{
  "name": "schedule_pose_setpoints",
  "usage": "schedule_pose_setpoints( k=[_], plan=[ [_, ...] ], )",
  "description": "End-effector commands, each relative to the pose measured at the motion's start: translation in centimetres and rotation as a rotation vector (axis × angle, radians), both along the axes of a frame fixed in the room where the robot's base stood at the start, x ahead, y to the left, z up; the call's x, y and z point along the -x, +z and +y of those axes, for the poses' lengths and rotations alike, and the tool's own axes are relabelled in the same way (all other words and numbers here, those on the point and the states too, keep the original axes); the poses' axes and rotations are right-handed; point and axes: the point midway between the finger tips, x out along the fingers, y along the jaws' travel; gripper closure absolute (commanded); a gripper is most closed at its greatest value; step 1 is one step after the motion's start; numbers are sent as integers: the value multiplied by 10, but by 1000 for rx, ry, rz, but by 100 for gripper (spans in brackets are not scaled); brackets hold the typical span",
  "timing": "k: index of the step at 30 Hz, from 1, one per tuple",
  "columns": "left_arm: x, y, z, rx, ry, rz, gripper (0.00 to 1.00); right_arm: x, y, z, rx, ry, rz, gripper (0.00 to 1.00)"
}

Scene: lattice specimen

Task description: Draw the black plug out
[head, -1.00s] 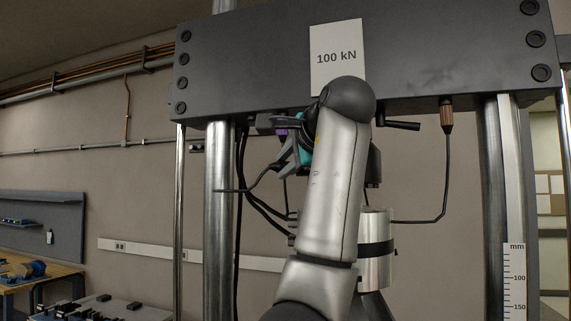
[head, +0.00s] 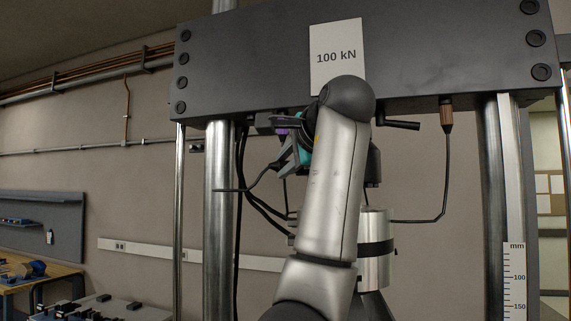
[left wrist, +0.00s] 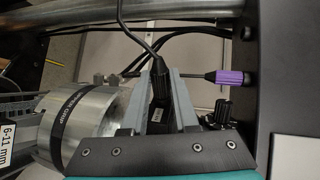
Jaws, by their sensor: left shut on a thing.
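The black plug (left wrist: 159,86) is between the two grey fingers of my left gripper (left wrist: 168,88) in the left wrist view. The gripper is shut on it. A black cable runs from the plug toward the top of that view, and a small pale label shows on the black part between the fingers. In the head view my left gripper (head: 288,155) is below the dark crossbeam, partly behind my own arm. The plug's far end is hidden, so I cannot tell whether it touches a socket. My right gripper is not in view.
A purple connector (left wrist: 234,78) sits to the right of the fingers, with a black knurled connector (left wrist: 222,111) below it. A silver cylinder (head: 374,272) with a black band hangs under the crossbeam (head: 250,65). Steel columns (head: 217,220) flank the space, and loose cables (head: 262,205) hang behind.

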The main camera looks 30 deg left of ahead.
Motion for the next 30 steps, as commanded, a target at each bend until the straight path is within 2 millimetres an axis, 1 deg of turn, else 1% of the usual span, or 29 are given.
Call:
schedule_pose_setpoints(
  k=[30],
  plan=[
    [12,-1,7,3,2,0,100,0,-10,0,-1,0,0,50]
  ],
)
